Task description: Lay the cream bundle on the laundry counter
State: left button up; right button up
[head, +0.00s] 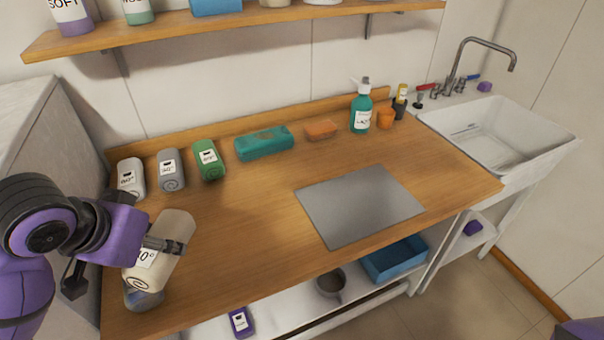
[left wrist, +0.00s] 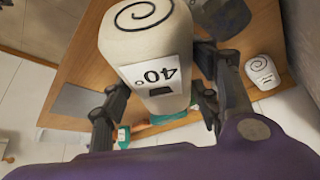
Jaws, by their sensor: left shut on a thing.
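The cream bundle (head: 162,250) is a rolled cloth with a spiral end and a white 40° label. My left gripper (head: 166,244) is shut on it, over the left front part of the wooden laundry counter (head: 245,215). The bundle is tilted; I cannot tell whether it touches anything below. In the left wrist view the bundle (left wrist: 150,45) sits between the two fingers (left wrist: 158,105), its spiral end and label showing. My right gripper is not in view.
A partly hidden grey-blue object (head: 144,298) is below the bundle. White (head: 131,178), grey (head: 170,170) and green (head: 208,160) rolls stand along the back left. A grey board (head: 358,205) lies mid-right. A sink (head: 500,135) is at the right. Bare wood lies between rolls and board.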

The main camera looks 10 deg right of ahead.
aim_at(175, 234)
pick_arm(q)
jog(key=s, duration=0.1)
jog(key=s+r+m+p, duration=0.1)
jog(key=s, duration=0.1)
jog(key=s+a+r+m+h, duration=0.1)
jog(key=s, duration=0.1)
jog(key=shift+r, duration=0.15)
jog(key=shift+s+a, duration=0.1)
jog(key=shift+s, duration=0.1)
jog(key=w+d+f, duration=0.1)
jog(key=w, duration=0.1)
jog(key=w+d+f, duration=0.2)
jog(key=w, duration=0.1)
jog(key=w+d+f, duration=0.1)
jog(key=w+d, duration=0.1)
jog(key=w, duration=0.1)
jog(key=shift+d+f, duration=0.1)
jog(key=shift+f, duration=0.05)
jog(key=x, duration=0.7)
jog(key=shift+w+d+r, duration=0.2)
jog(key=shift+w+r, duration=0.1)
jog(key=shift+w, duration=0.1)
jog(key=shift+w+d+f, duration=0.1)
jog(key=shift+w+f, duration=0.05)
jog(key=shift+f, duration=1.55)
jog(key=shift+f, duration=0.15)
jog(key=o, duration=1.3)
